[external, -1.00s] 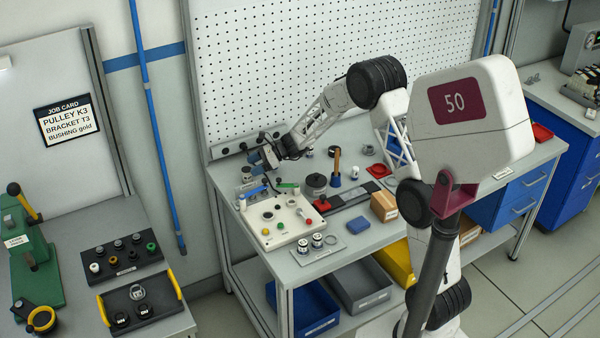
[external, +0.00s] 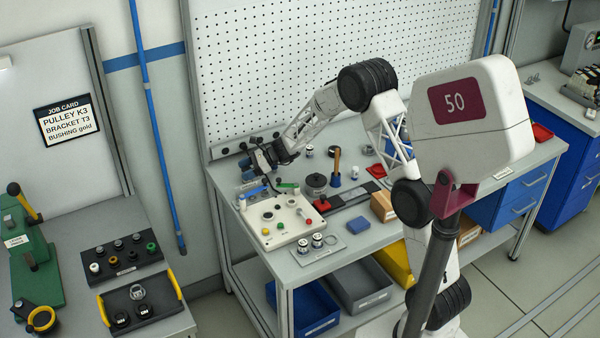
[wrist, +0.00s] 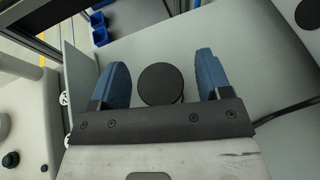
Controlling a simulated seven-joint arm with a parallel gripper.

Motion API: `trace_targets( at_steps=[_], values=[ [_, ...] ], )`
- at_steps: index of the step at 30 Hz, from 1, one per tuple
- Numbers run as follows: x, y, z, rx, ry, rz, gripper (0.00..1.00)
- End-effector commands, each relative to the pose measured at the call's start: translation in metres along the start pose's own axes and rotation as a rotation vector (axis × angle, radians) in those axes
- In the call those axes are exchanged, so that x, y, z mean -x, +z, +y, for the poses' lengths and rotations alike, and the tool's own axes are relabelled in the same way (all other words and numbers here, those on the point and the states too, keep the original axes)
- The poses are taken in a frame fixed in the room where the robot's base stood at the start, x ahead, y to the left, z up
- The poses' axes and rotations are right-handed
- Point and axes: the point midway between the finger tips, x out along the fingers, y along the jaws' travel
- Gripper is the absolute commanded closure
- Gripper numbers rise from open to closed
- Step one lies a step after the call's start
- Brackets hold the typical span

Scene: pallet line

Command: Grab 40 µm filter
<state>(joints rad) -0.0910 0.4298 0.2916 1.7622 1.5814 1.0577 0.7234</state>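My gripper (external: 252,164) is at the back left corner of the workbench, pointing down. In the wrist view my gripper (wrist: 161,68) is open, with its two blue fingers well apart. A round black-topped part (wrist: 160,84) shows between the fingers, apart from both; its label is not visible. No 40 µm marking is readable in any view, so I cannot tell which part is the filter.
A cream panel (external: 262,234) with coloured knobs lies just in front of my gripper. The pegboard (external: 290,60) rises behind the bench.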

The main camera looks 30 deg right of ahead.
Motion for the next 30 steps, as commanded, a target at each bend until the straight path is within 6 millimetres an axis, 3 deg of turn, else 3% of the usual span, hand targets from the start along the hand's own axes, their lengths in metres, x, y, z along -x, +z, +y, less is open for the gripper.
trace_targets(
  at_steps=[1,10,20,30],
  values=[
    [0.0,0.0,0.0,0.0,0.0,0.0,0.37],
    [0.0,0.0,0.0,0.0,0.0,0.0,0.81],
    [0.001,0.003,0.0,0.001,0.0,0.0,0.81],
    [0.014,0.034,0.0,0.003,-0.001,-0.001,0.81]
  ],
)
